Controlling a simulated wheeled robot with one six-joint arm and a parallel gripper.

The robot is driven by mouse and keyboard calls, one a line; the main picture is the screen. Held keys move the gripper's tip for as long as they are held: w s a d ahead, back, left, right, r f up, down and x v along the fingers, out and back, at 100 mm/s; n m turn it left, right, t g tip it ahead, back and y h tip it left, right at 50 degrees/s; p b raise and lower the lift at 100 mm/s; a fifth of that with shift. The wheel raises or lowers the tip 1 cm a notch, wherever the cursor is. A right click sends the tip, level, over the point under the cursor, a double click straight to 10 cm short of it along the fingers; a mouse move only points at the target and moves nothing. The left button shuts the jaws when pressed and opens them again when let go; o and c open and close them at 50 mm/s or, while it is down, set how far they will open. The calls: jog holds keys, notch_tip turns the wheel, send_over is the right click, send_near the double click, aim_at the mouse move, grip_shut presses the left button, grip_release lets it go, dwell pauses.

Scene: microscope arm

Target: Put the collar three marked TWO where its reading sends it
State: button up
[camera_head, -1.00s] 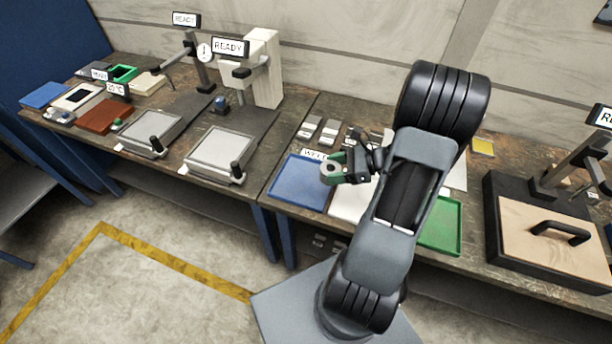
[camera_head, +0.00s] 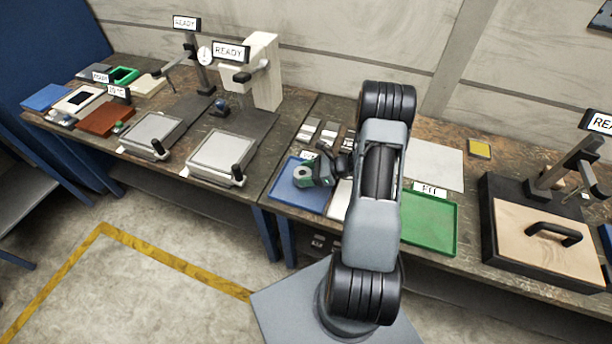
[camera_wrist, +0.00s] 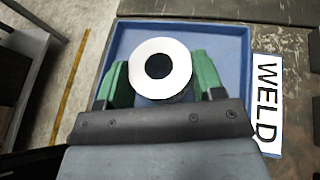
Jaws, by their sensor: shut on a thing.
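My gripper (camera_head: 304,177) has green fingers and is shut on a metal collar (camera_wrist: 177,57). The collar is a pale ring with a dark round hole, seen end-on between the fingers in the wrist view; it also shows in the head view (camera_head: 302,173). No marking on it is readable. The gripper holds it over the blue tray labelled WELD (camera_head: 285,196). The tray's blue floor and rim show around the collar in the wrist view (camera_wrist: 122,40). How high the collar is above the tray floor is hard to tell.
A green tray marked FIT (camera_head: 428,232) lies right of my arm, with a white tray partly hidden between. Small grey blocks (camera_head: 308,130) sit behind the blue tray. A wooden-topped box with a black handle (camera_head: 555,234) stands right; instruments with READY signs (camera_head: 230,52) stand left.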

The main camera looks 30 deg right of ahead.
jog(key=shift+d+f, duration=0.1)
jog(key=shift+f, duration=0.7)
jog(key=shift+f, duration=0.2)
jog(key=o, duration=1.4)
jog(key=shift+o, duration=0.2)
